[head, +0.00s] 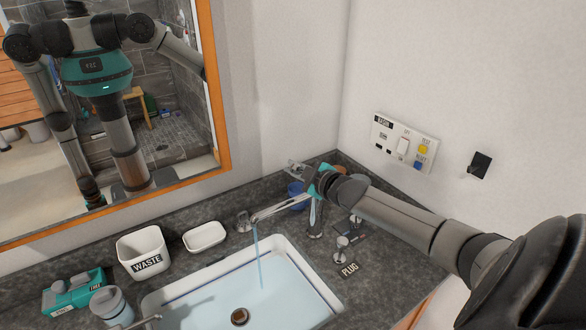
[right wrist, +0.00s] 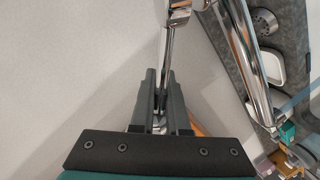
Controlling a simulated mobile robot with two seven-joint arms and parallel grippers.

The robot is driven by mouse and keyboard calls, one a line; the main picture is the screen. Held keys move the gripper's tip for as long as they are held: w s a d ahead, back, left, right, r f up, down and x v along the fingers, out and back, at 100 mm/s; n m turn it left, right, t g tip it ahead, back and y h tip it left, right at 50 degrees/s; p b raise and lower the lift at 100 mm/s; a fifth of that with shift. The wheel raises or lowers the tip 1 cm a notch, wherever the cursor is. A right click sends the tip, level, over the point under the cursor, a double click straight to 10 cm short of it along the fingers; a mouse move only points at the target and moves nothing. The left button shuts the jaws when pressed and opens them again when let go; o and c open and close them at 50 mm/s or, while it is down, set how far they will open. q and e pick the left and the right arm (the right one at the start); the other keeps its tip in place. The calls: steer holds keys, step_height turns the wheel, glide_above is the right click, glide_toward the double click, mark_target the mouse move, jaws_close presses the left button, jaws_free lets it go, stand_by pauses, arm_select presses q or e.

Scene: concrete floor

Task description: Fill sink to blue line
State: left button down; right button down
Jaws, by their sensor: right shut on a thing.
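The white sink (head: 317,284) holds pale blue water, with a blue line along its inner wall close to the water's edge. A thin stream (head: 259,262) falls from the chrome tap spout (head: 280,208), which also shows in the right wrist view (right wrist: 243,60). A round brown drain piece (head: 239,317) shows under the water. My right gripper (head: 306,175) is above the tap. In the right wrist view its fingers (right wrist: 161,90) are shut on the thin chrome tap lever (right wrist: 166,45). My left gripper is out of direct view.
A chrome knob (head: 342,245) stands by a PLUG label (head: 349,269). A wall panel (head: 404,142) is at right. A mirror reflects me.

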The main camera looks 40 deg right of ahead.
stand_by(0.3)
steer(key=c, duration=0.9)
jaws_free()
steer(key=shift+p+v, duration=0.9)
steer(key=shift+v, duration=6.75)
